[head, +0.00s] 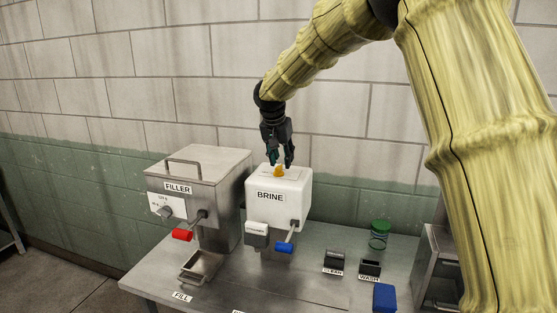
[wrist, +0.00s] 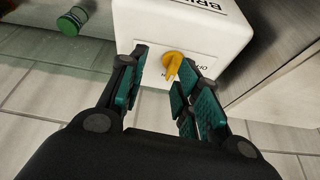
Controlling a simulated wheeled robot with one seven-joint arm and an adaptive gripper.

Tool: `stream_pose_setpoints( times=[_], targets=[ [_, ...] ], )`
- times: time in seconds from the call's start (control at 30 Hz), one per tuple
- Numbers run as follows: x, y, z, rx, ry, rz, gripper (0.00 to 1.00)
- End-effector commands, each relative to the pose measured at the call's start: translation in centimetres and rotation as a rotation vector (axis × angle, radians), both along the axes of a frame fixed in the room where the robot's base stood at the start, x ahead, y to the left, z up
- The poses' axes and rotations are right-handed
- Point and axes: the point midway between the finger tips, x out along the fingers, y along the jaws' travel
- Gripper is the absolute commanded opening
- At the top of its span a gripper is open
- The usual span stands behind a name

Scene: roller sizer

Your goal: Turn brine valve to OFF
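The brine valve is a yellow knob (head: 279,171) on top of the white BRINE box (head: 293,199). In the wrist view the yellow knob (wrist: 172,63) has a pointed handle, beside black lettering that is partly hidden; an "O" word shows to its right. My gripper (head: 282,161) points down just above the knob. In the wrist view my gripper (wrist: 163,82) is open, with its teal-padded fingers on either side of the knob's handle. I cannot tell whether a finger touches it.
The steel FILLER box (head: 198,178) with a red-handled lever stands left of the BRINE box. A blue-handled lever (head: 284,247) juts from the BRINE box's front. A green-lidded jar (head: 379,234), black holders and a blue block (head: 384,297) are on the steel table to the right.

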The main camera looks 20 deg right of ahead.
Motion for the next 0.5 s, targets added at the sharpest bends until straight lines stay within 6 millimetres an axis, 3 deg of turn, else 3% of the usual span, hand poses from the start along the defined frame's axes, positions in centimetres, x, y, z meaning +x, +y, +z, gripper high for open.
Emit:
stream_pose_setpoints(
  times=[0.03,0.2,0.37,0.5],
  targets=[
    [1.4,-0.1,-0.9,0.0,0.007,0.0,0.33],
    [3.8,-0.2,-3.5,-0.001,0.024,0.003,0.33],
    [4.1,-0.4,-4.0,-0.001,0.023,0.002,0.33],
    [2.9,-0.4,-3.3,-0.001,0.015,0.002,0.33]
  ],
)
